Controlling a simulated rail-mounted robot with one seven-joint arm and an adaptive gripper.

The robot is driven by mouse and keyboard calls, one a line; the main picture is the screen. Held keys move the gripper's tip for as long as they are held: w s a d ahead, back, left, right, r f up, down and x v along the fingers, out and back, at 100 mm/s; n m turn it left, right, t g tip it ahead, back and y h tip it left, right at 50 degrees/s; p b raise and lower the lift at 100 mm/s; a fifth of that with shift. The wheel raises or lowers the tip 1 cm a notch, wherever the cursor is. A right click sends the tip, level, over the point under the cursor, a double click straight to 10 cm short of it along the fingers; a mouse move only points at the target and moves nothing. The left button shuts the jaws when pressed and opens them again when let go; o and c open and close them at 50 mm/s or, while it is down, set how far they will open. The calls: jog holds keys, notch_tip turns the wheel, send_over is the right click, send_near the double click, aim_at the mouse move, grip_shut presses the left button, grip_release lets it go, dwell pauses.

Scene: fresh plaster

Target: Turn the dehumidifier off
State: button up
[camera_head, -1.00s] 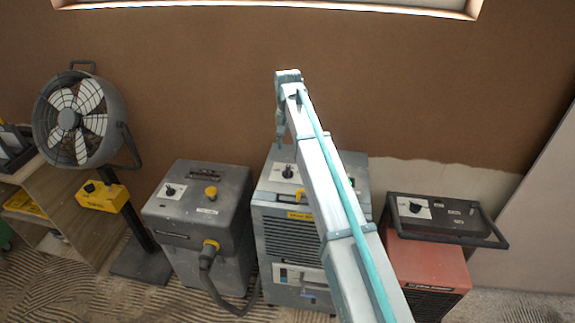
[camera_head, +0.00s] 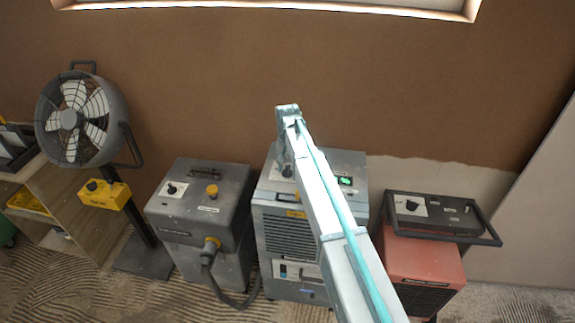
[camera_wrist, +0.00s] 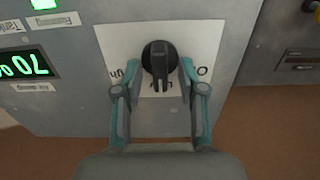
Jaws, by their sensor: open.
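The grey machine with a louvred front (camera_head: 290,236), which I take to be the dehumidifier, stands in the middle; its name is not readable. In the wrist view its black knob (camera_wrist: 160,58) sits on a white label plate (camera_wrist: 207,40), with its pointer bar toward my gripper. The plate's lettering is upside down and partly covered. A green-lit display (camera_wrist: 28,64) glows at the left; it also shows in the head view (camera_head: 346,181). My gripper (camera_wrist: 158,72) is open, one finger on each side of the knob. Contact is not clear.
A dark grey machine (camera_head: 229,215) with a hose stands left and a red machine (camera_head: 424,262) with a tubular handle right, each with its own knob. A fan (camera_head: 75,117) on a stand with a yellow box (camera_head: 104,195) is farther left. The wall is behind.

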grip_shut()
jog(key=shift+n, duration=0.3)
jog(key=n+b, duration=0.2)
jog(key=n, duration=0.3)
jog(key=shift+a, duration=0.1)
jog(key=n+b, duration=0.1)
jog(key=n, duration=0.5)
jog(key=shift+a, duration=0.1)
jog(key=shift+n, duration=0.3)
dwell(0.5)
grip_release()
